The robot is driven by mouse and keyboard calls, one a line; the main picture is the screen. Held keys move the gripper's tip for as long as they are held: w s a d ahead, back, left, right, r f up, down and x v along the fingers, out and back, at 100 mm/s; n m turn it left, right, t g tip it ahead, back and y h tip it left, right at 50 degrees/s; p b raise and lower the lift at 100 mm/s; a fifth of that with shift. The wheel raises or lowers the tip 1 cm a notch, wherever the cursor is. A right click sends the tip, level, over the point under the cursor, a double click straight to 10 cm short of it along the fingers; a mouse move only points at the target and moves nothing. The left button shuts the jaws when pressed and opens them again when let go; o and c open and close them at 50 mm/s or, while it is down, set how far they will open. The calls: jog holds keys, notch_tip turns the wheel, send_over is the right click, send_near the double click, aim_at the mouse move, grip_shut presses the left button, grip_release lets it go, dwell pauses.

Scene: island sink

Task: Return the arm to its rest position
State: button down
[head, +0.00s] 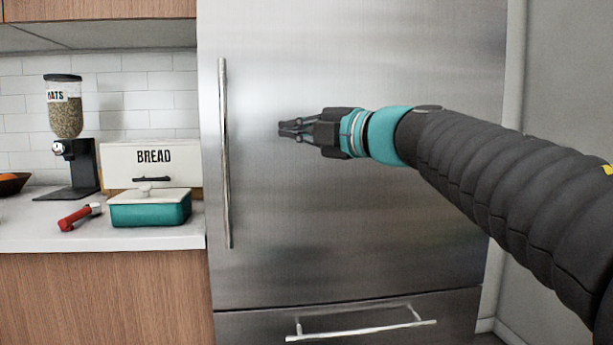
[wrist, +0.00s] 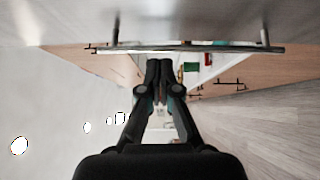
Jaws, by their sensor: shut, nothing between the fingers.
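My gripper (head: 282,128) is at the end of my arm, which reaches in from the right in the head view. It is in front of the steel fridge door (head: 370,210), to the right of the long vertical handle (head: 225,155). The fingers point left and are shut with nothing between them. In the wrist view my gripper (wrist: 159,64) shows its two dark fingers together at the tips. The fridge handle (wrist: 200,48) runs across the picture near the fingertips; I cannot tell the exact gap.
Left of the fridge, a counter (head: 40,232) holds a teal lidded dish (head: 150,212), a bread box (head: 185,160), a red-handled tool (head: 75,218) and an oats dispenser (head: 66,115). A lower drawer handle (head: 360,330) sticks out from the fridge. A grey wall (head: 565,80) stands at right.

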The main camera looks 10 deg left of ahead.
jog(key=w+d+f+m+t+h, duration=0.4)
jog(key=w+d+m+t+h, duration=0.35)
jog(key=d+m, duration=0.35)
jog(key=s+d+f+m+g+h, duration=0.3)
jog(key=d+f+m+h, duration=0.55)
jog(key=f, duration=0.35)
jog(key=s+d+f+m+g+h, duration=0.1)
jog(key=s+d+f+m+g, duration=0.2)
jog(key=s+f, duration=0.4)
jog(key=s+d+f+m+g, duration=0.25)
jog(key=s+f, duration=0.25)
jog(key=f, duration=0.4)
jog(key=s+f+m+g+y, duration=0.1)
jog(key=s+f+m+g, duration=0.1)
jog(key=s+f, duration=0.3)
jog(key=s+a+f+m+g+y, duration=0.1)
jog(key=s+f, duration=0.4)
jog(key=s, duration=0.6)
jog(key=shift+a+f+m+g, duration=0.3)
jog(key=shift+m+g, duration=0.2)
jog(key=shift+m, duration=0.1)
jog(key=shift+s, duration=0.1)
